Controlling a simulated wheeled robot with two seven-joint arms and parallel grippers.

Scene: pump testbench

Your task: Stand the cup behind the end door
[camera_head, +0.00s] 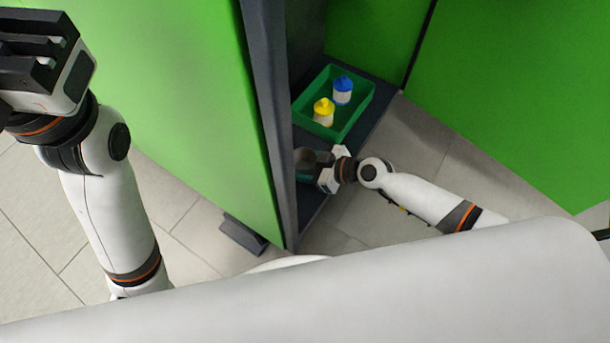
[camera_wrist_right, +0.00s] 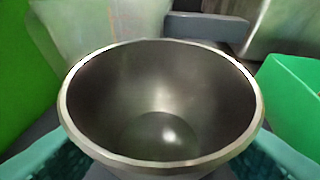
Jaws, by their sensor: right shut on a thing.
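The metal cup (camera_head: 308,157) is at the dark bench floor, just right of the dark post and in front of the green tray. My right gripper (camera_head: 318,174) is shut on it from the right. In the right wrist view the cup (camera_wrist_right: 160,95) shows open end up and empty, with teal finger pads at both sides. Whether its base touches the shelf is hidden. A large green door or panel (camera_head: 160,90) stands at the left, and another green door (camera_head: 520,90) at the right; I cannot tell which is the end door. My left gripper (camera_head: 38,50) is raised at the upper left, its jaws unclear.
The green tray (camera_head: 360,123) holds a yellow-capped bottle (camera_head: 323,112) and a blue-capped bottle (camera_head: 342,90). The dark post (camera_head: 272,110) edges the left panel, close to the cup. A dark foot (camera_head: 243,236) sticks out below. Tiled floor (camera_head: 440,150) is clear at the right.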

